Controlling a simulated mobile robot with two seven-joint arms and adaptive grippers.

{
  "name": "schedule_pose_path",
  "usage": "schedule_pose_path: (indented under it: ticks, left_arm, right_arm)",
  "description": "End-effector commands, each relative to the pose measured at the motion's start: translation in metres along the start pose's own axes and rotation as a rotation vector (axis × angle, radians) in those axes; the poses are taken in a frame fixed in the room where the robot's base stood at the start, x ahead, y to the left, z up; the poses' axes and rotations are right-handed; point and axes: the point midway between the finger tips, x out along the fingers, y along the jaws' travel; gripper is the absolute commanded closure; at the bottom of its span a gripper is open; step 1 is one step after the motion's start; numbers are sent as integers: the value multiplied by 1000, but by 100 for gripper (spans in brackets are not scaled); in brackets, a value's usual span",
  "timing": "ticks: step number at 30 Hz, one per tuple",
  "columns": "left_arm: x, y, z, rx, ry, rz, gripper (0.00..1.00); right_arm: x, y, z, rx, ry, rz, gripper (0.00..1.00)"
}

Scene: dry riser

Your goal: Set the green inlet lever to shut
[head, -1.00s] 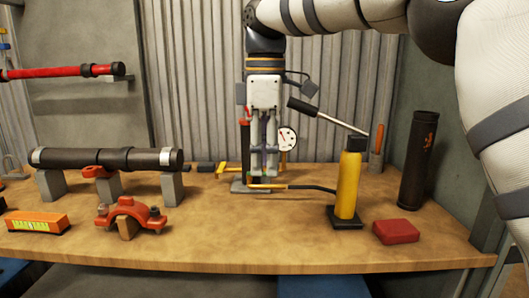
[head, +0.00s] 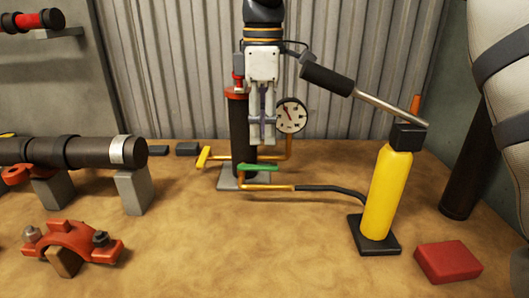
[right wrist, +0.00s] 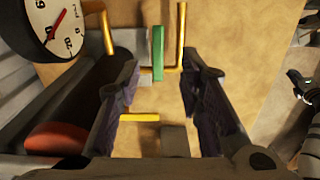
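The green inlet lever (head: 258,167) sits low in front of the dark riser pipe (head: 243,135), on the yellow inlet piping, and lies roughly sideways. In the right wrist view the green lever (right wrist: 158,52) appears between and beyond the fingertips, with no visible contact. My right gripper (head: 263,128) points down just above the lever. The right wrist view shows its two fingers (right wrist: 160,75) apart with nothing held.
A gauge (head: 292,116) stands right of my gripper. A yellow lever (head: 203,157) is left of the riser. A yellow hand pump (head: 387,190) with a long handle, a red block (head: 448,262) and an orange clamp (head: 72,243) stand around.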

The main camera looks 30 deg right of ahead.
Motion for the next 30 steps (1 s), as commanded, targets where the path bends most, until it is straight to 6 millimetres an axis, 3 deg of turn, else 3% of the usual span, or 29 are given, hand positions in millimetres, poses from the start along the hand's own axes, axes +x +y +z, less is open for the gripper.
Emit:
schedule_pose_path:
  ticks: [3,9,19,24,30]
  left_arm:
    - [-4,0,-3,0,14,1,100]
    - [-5,0,-4,0,19,1,100]
    - [-5,0,-4,0,19,1,100]
    - [-5,0,-4,1,19,1,100]
    - [-5,0,-4,1,19,1,100]
  right_arm:
    - [28,-1,1,0,1,0,67]
    - [61,0,0,0,1,1,67]
    - [68,0,0,0,2,3,67]
    - [68,0,0,0,1,3,100]
    - [68,0,0,0,1,3,100]
